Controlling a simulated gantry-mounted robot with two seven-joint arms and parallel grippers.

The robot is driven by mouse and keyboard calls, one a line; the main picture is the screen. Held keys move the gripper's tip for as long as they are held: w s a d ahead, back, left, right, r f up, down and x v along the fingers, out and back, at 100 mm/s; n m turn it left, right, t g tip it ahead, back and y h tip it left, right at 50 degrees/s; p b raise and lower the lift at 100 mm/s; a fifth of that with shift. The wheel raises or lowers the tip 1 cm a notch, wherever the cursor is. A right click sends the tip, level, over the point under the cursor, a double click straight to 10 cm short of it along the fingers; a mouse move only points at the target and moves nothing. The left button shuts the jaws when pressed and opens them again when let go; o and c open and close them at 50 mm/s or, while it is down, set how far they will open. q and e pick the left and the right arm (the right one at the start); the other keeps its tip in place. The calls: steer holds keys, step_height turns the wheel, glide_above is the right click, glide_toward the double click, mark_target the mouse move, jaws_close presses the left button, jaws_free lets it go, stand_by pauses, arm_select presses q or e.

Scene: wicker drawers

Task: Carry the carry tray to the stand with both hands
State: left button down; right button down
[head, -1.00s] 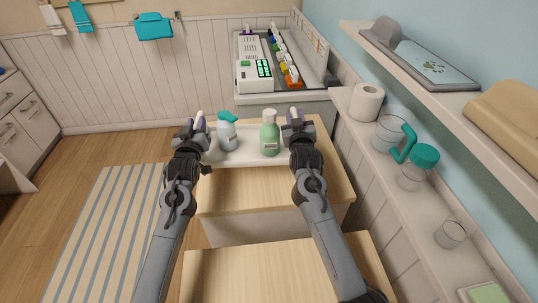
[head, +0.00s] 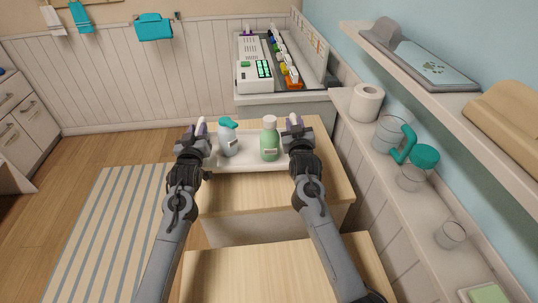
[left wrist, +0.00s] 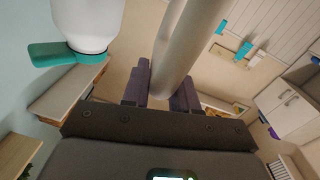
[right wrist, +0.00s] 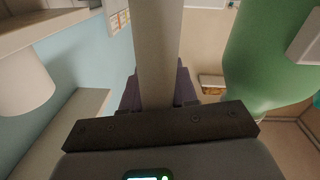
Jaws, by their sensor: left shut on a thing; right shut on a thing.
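The white carry tray (head: 248,158) is held level between my two grippers in the head view. It bears a pale bottle with a teal top (head: 228,138) at the left and a green bottle (head: 270,142) at the right, both upright. My left gripper (head: 200,128) is shut on the tray's left handle, a pale bar in the left wrist view (left wrist: 182,45). My right gripper (head: 294,122) is shut on the right handle, which shows in the right wrist view (right wrist: 158,50). The tray is over a wood-topped unit (head: 260,190); I cannot tell whether it touches it. Which surface is the stand is unclear.
Another wooden top (head: 260,275) lies nearer to me. A counter with a white keypad device (head: 254,72) and colourful items stands behind. The right shelf holds a paper roll (head: 366,102), a teal-handled jug (head: 390,135) and a small glass (head: 450,234). A striped rug (head: 105,230) lies left.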

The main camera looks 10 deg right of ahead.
arm_select(q)
steer(key=shift+a+f, duration=0.15)
steer(key=shift+f, duration=0.5)
arm_select(e)
steer(key=shift+d+f, duration=0.15)
steer(key=shift+f, duration=0.55)
arm_select(q)
steer(key=c, duration=1.3)
jaws_free()
steer(key=shift+f, duration=0.25)
steer(key=shift+c, duration=0.2)
arm_select(e)
steer(key=c, duration=1.3)
jaws_free()
steer(key=shift+f, duration=0.25)
steer(key=shift+c, duration=0.2)
arm_select(q)
steer(key=o, duration=0.5)
steer(key=shift+c, duration=0.2)
arm_select(e)
steer(key=o, duration=0.5)
steer(key=shift+r, duration=0.1)
steer(key=shift+c, duration=0.2)
arm_select(q)
steer(key=shift+r, duration=0.1)
